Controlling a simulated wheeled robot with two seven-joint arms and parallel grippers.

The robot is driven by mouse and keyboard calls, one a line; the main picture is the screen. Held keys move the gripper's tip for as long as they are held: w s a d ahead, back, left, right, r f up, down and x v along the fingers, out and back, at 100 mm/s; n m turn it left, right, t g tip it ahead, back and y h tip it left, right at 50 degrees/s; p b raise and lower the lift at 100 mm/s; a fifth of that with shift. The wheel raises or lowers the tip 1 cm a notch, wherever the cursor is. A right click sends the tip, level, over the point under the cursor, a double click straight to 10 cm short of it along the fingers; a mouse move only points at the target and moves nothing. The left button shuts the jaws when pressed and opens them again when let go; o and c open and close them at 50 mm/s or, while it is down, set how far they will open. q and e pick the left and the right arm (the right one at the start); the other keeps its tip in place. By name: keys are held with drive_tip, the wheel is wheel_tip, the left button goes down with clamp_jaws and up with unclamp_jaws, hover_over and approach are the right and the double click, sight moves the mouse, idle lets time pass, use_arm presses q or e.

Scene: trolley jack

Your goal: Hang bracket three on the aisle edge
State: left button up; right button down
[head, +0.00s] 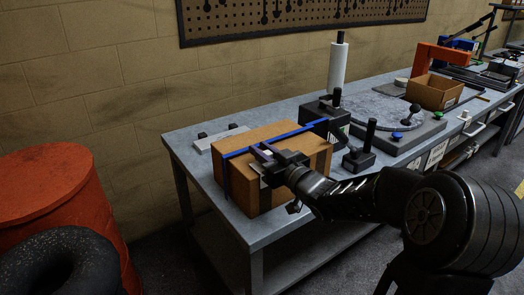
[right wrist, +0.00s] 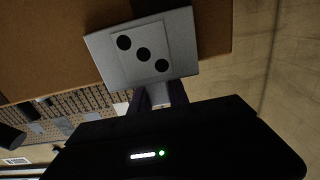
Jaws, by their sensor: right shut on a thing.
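Bracket three is a light grey plate (right wrist: 110,52) with three black dots on a diagonal, seen large in the right wrist view. My right gripper (right wrist: 156,99) is shut on its narrow tab. In the head view my right gripper (head: 265,157) is at the front of a brown box with a blue strap (head: 263,139), and a small part of the plate seems to show under the fingers. I cannot tell whether the plate touches the box. The bench (head: 282,228) has its aisle edge along the front, partly behind my right arm. My left gripper is not in view.
A black post on a block (head: 360,158) stands right of the box. Behind are a white roll (head: 338,68), a round grey plate (head: 385,108) and an open carton (head: 435,92). Pale cards (head: 437,152) show on the front edge farther right. A red drum (head: 45,185) stands left.

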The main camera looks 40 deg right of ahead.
drive_tip(key=shift+f, duration=0.2)
idle(0.4)
drive_tip(key=c, duration=1.2)
unclamp_jaws()
drive_tip(key=shift+s, duration=0.1)
drive_tip(key=s, duration=0.7)
drive_tip(key=shift+s+a, duration=0.1)
drive_tip(key=shift+s, duration=0.25)
